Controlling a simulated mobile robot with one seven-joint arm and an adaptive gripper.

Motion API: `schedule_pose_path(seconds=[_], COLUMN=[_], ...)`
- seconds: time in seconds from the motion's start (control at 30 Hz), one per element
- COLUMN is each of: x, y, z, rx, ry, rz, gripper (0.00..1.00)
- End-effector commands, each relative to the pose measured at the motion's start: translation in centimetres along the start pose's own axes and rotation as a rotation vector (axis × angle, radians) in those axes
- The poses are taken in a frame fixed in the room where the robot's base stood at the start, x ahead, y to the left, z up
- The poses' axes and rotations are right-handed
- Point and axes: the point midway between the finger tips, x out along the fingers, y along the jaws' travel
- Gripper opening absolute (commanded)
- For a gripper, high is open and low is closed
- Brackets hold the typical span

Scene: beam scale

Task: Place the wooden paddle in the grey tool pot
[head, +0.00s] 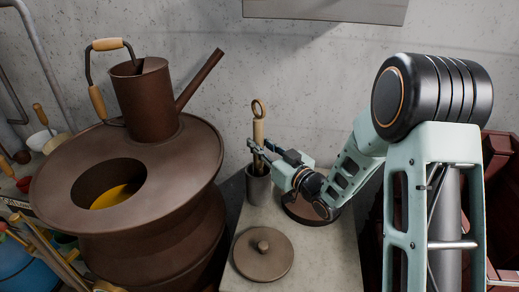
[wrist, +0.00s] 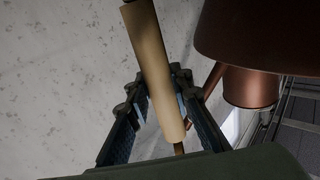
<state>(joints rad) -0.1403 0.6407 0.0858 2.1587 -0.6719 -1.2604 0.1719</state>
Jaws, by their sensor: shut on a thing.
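The wooden paddle (head: 258,131) stands nearly upright, its pale handle topped by a ring. The grey tool pot (head: 258,187) is a small cylinder directly below it on the pale counter. My gripper (head: 260,152) is shut on the handle just above the pot's rim. In the wrist view the two dark fingers stand on either side of the wooden handle (wrist: 150,58), which looks tilted there. The paddle's lower end is hidden by the gripper and pot, so I cannot tell how deep it sits.
A round brown lid (head: 263,254) with a knob lies in front of the pot. A large brown drum (head: 180,165) bearing a watering can (head: 150,100) stands close on the left. My forearm reaches in from the right. The concrete wall (head: 320,60) is behind.

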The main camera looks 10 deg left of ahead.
Motion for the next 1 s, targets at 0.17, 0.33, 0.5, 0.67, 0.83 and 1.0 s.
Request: schedule_pose_path(seconds=[0.17,0.33,0.5,0.67,0.83,1.0], x=[0.0,0.0,0.0,0.0,0.0,0.0], y=[0.1,0.1,0.1,0.0,0.0,0.1], z=[1.6,1.7,1.9,2.1,2.1,2.1], rx=[-0.001,-0.002,-0.002,-0.001,-0.001,-0.001], ry=[0.002,0.003,0.003,0.001,0.001,0.001], rz=[0.000,0.001,0.001,0.000,0.000,0.000], gripper=[0.00,0.00,0.00,0.24,0.37,0.37])
